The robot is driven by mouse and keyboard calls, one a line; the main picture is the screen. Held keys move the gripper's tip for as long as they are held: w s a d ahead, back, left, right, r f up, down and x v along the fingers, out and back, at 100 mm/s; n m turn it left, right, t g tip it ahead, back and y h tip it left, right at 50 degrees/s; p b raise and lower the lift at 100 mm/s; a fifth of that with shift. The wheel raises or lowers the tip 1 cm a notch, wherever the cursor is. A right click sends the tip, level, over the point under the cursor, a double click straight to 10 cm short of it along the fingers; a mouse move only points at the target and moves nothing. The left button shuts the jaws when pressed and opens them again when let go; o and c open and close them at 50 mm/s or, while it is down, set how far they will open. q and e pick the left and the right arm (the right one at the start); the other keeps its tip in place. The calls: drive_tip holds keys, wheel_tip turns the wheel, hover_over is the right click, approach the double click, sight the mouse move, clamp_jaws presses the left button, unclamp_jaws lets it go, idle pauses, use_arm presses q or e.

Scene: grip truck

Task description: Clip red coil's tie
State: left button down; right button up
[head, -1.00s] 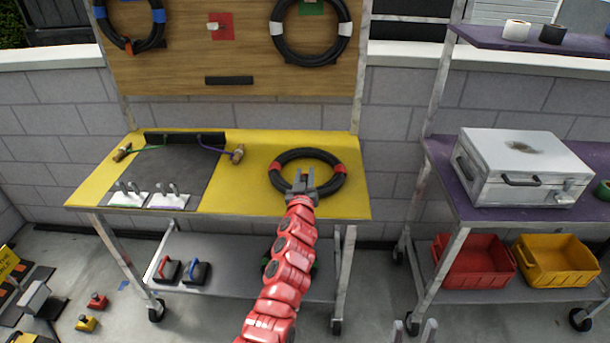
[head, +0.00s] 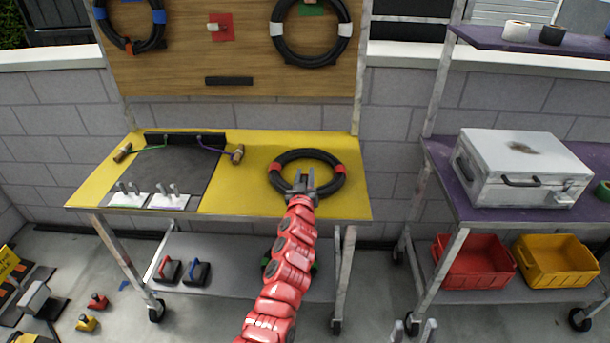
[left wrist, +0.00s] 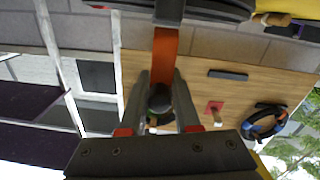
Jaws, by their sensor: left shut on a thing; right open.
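The red coil (head: 305,154) is a black ring with red bands, lying on the yellow bench top. My left gripper (head: 303,186) is at its near edge, with its fingers closed on a tie there. In the left wrist view an orange-red strip (left wrist: 165,57) runs from the dark coil (left wrist: 205,11) at the top to a dark round end (left wrist: 160,98) between my left fingers. The fingers hide part of it, and I cannot tell whether the tie is fastened. My right gripper (head: 413,331) is open and empty at the bottom edge, well away from the bench.
The bench (head: 350,205) also holds a dark mat (head: 178,170) with clamps and two wooden-handled tools. Two coils hang on the board (head: 215,60) behind. A purple-shelved cart (head: 440,155) with a grey case (head: 520,165) and red and yellow bins stands right.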

use_arm(q)
drive_tip(key=shift+w+r+g+p, duration=0.1)
drive_tip(key=shift+w+g+p, duration=0.55)
drive_tip(key=shift+p, duration=1.3)
drive_tip(key=shift+w+r+g+p, duration=0.15)
drive_tip(key=shift+g+p, duration=0.9)
drive_tip(key=shift+p, duration=0.85)
drive_tip(key=shift+w+f+g, duration=0.3)
drive_tip(key=shift+f+g, duration=0.1)
drive_tip(key=shift+g, duration=0.3)
drive_tip(key=shift+w+f+g, duration=0.25)
drive_tip(key=shift+f+g, duration=0.25)
drive_tip(key=shift+g, duration=0.2)
drive_tip(key=shift+w+r+b, duration=0.1)
drive_tip(key=shift+b, duration=0.25)
drive_tip(key=shift+g, duration=0.4)
drive_tip(key=shift+f, duration=0.2)
